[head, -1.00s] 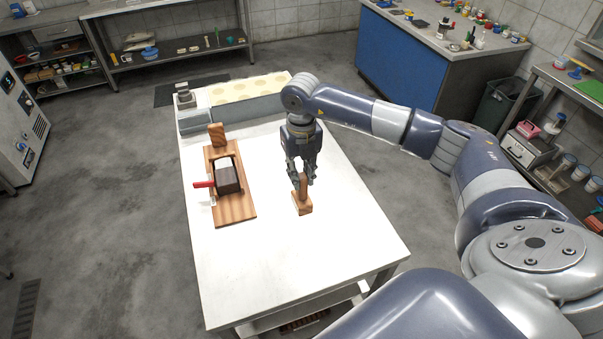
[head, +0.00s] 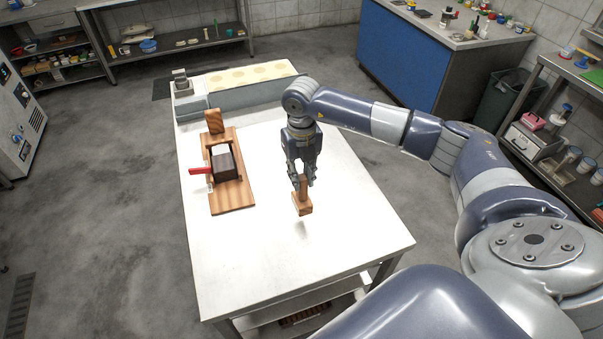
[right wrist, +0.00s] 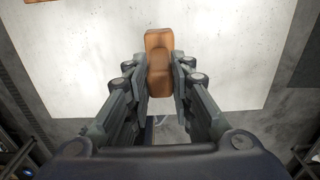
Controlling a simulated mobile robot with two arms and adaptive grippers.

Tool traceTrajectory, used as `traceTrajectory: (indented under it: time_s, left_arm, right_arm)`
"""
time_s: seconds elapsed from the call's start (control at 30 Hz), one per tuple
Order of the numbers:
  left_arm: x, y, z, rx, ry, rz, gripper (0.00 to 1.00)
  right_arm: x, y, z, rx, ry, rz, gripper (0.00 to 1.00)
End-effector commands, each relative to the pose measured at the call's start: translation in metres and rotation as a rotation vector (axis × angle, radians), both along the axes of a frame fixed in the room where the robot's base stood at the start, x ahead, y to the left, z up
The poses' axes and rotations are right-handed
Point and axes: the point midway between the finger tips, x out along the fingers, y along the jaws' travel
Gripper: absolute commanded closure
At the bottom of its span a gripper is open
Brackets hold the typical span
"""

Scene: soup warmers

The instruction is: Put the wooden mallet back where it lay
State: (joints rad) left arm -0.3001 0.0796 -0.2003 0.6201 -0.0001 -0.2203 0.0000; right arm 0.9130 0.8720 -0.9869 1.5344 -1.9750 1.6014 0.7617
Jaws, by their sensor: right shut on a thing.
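The wooden mallet (head: 302,207) hangs upright from my right gripper (head: 303,181), head down. Its block-shaped head is just above the white tabletop (head: 262,265), with a faint shadow below it. In the right wrist view the mallet (right wrist: 158,40) shows between the two fingers of the gripper (right wrist: 160,80), which are shut on its handle. My left gripper is not in view.
A wooden board (head: 235,201) with a dark block (head: 223,165) and a red-handled tool (head: 200,170) stands left of the mallet. A grey tray with pale rounds (head: 250,77) lies at the table's back. The table's front and right are clear.

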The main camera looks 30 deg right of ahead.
Motion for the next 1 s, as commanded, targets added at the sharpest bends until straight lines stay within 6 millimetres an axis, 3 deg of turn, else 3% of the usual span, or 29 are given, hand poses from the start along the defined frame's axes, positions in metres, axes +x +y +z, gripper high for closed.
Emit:
traceTrajectory:
  time_s: [0.6,1.0]
  left_arm:
    - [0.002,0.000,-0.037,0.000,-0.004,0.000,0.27]
    - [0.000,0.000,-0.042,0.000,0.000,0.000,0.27]
  right_arm:
    - [0.000,0.000,-0.046,0.000,0.001,0.000,1.00]
    - [0.000,0.000,-0.053,0.000,0.000,0.000,1.00]
